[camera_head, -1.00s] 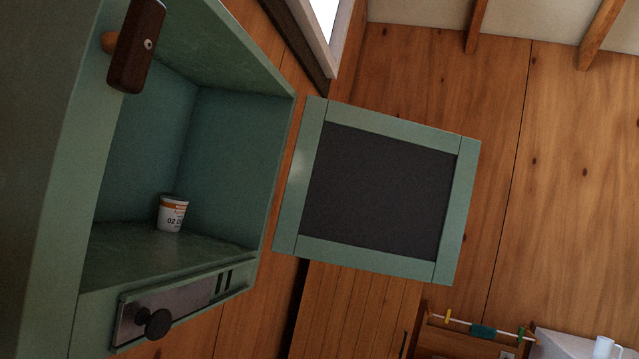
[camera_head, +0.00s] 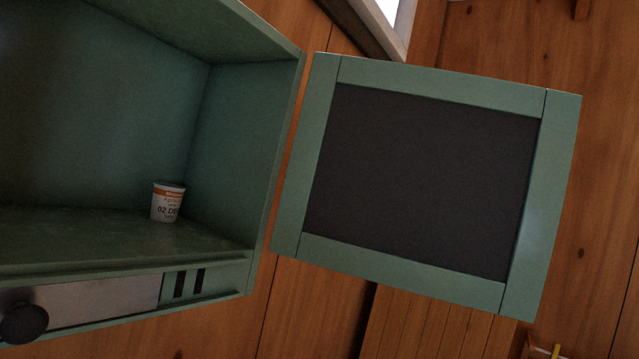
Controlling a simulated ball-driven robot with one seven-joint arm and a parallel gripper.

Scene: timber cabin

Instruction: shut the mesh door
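The mesh door (camera_head: 425,180) has a green frame around a dark mesh panel. It stands wide open, to the right of the green cabinet (camera_head: 278,150), by the cabinet's right edge. The cabinet's inside is open to view. My gripper does not show in this view, so I cannot see whether it is open or shut. Nothing is seen touching the door.
A small white and orange cup (camera_head: 167,203) stands on the cabinet floor, near the right inner wall. Below the opening is a metal plate (camera_head: 95,298) with a dark round knob (camera_head: 23,322). A timber wall (camera_head: 600,200) lies behind the door.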

